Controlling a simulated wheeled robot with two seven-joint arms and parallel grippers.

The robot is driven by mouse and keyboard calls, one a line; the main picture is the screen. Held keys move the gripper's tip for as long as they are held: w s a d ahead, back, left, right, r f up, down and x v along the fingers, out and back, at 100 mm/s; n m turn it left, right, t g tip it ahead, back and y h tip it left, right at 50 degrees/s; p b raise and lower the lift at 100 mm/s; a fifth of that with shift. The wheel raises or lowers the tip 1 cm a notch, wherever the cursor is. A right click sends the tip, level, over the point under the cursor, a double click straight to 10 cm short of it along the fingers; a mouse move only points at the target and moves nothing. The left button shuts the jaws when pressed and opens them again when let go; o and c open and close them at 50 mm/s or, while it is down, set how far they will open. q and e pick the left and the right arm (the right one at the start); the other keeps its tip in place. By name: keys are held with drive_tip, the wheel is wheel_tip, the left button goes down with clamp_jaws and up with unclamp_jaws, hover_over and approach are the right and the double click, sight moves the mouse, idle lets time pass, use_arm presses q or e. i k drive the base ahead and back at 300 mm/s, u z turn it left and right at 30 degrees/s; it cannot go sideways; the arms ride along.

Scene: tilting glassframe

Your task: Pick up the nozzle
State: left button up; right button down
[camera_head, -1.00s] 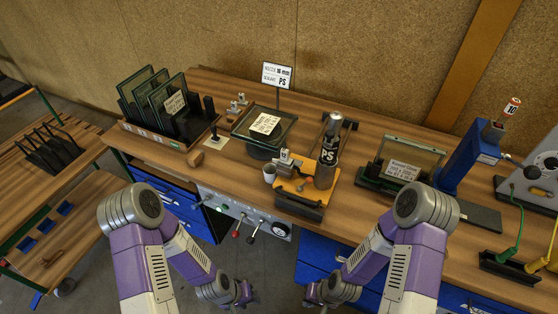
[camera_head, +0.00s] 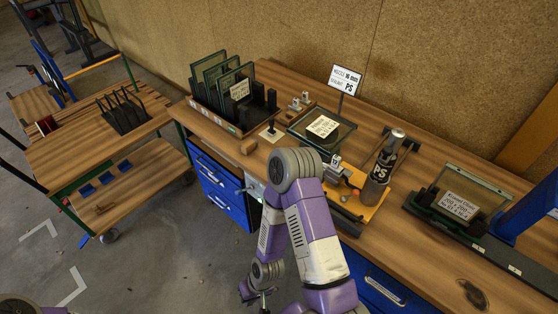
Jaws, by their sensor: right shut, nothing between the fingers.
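Small silver nozzles (camera_head: 301,101) stand on a little wooden block at the back of the workbench (camera_head: 425,170), right of the glass rack. They are too small to tell their sizes. A sign (camera_head: 345,78) behind them reads nozzle 16 mm, sealant PS. A dark cartridge marked PS (camera_head: 377,178) leans on an orange board, with a small labelled piece (camera_head: 336,161) beside it. My right gripper (camera_head: 258,297) hangs low in front of the bench's drawers, shut and empty, well away from the nozzles. My left gripper is out of view.
A rack of framed glass panes (camera_head: 222,130) stands at the bench's left end. A glass pane lies on a dark stand (camera_head: 322,127) in the middle. A framed pane (camera_head: 460,203) stands at right. A wooden cart (camera_head: 88,150) is at left, with open floor before it.

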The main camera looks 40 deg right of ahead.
sight(335, 166)
drive_tip(key=u, duration=0.2)
drive_tip(key=i, duration=1.1)
drive_tip(key=z, duration=3.25)
